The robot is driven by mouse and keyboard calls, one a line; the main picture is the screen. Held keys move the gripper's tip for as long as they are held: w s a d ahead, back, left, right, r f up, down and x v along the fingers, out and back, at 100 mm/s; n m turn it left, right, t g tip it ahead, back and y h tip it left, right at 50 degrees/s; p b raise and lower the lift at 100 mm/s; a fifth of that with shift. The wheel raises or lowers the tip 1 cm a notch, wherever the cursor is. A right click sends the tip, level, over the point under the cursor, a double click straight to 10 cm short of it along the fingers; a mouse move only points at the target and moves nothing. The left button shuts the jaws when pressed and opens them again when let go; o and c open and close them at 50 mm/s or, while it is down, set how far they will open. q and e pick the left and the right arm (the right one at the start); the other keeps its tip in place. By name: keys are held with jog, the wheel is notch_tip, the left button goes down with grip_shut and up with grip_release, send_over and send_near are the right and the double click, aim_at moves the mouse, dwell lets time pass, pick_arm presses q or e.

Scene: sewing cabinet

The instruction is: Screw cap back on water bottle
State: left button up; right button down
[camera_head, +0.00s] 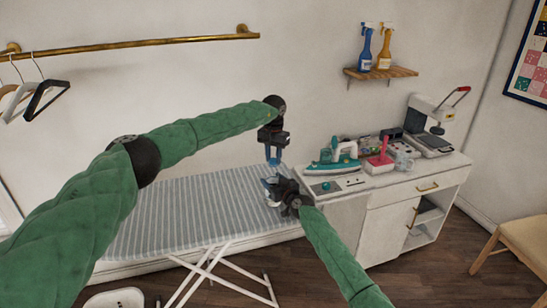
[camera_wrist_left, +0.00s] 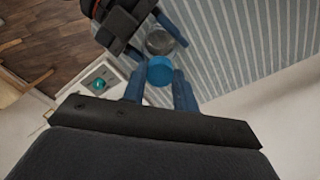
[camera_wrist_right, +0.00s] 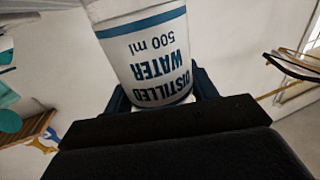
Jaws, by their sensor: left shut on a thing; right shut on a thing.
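My left gripper (camera_head: 274,158) points down above the ironing board. In the left wrist view its two blue fingers (camera_wrist_left: 160,88) are shut on a round blue cap (camera_wrist_left: 160,70). The right gripper (camera_head: 271,188) is just below it, shut on the water bottle. In the right wrist view the white bottle (camera_wrist_right: 148,50) has blue lettering reading "DISTILLED WATER 500 ml" and sits between the fingers. In the left wrist view a grey round shape (camera_wrist_left: 159,41), likely the bottle's top, shows beside the cap. I cannot tell whether cap and bottle touch.
The striped ironing board (camera_head: 180,210) is under the grippers and clear. To the right, a white cabinet (camera_head: 390,205) carries a teal iron (camera_head: 335,160), a pink item (camera_head: 379,160) and a press (camera_head: 435,125). A wall shelf (camera_head: 380,73) holds two spray bottles.

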pick_arm(q)
jog(key=shift+w+a, duration=0.1)
jog(key=o, duration=0.9)
jog(key=shift+r, duration=2.3)
jog(key=shift+c, duration=0.2)
